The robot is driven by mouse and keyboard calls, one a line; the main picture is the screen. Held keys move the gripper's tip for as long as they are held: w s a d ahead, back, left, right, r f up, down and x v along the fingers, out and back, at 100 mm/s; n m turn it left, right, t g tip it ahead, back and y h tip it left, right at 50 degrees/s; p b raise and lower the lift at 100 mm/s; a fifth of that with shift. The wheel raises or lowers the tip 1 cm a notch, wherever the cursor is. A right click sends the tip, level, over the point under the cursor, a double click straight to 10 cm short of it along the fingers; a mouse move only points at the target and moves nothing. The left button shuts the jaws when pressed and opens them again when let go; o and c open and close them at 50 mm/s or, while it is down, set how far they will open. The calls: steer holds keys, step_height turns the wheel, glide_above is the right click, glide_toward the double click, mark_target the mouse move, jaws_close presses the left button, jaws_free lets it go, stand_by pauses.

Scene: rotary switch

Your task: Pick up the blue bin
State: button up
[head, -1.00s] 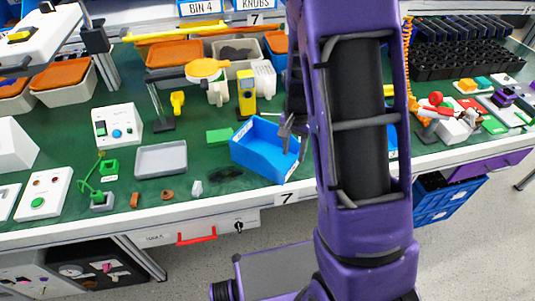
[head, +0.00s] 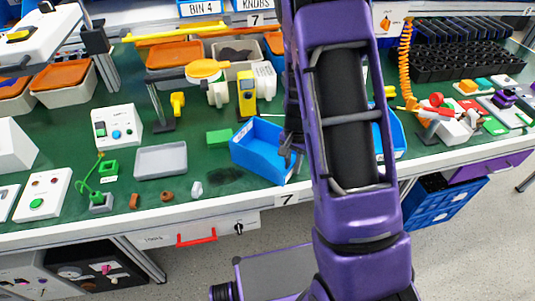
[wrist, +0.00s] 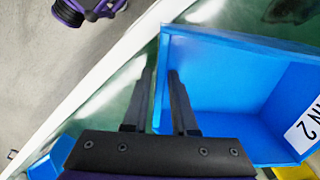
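A blue bin (head: 262,152) sits on the green bench top near its front edge, left of my arm. It fills the right of the wrist view (wrist: 230,62), with a white label ending in "N 2" on one side. My gripper (wrist: 160,72) is open at this bin's side wall. One finger shows on the outside of the wall and the other over the inside. Whether either touches the wall I cannot tell. In the head view my gripper (head: 288,147) is at the bin's right side, partly hidden by my arm. A second blue bin (head: 397,137) is partly hidden behind my arm.
A grey tray (head: 161,160), a green block (head: 219,137) and a yellow device (head: 247,94) stand near the bin. Small parts lie along the front edge. A red-handled drawer (head: 197,236) is below. Black racks (head: 450,60) fill the back right.

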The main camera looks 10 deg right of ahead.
jaws_close()
stand_by(1.1)
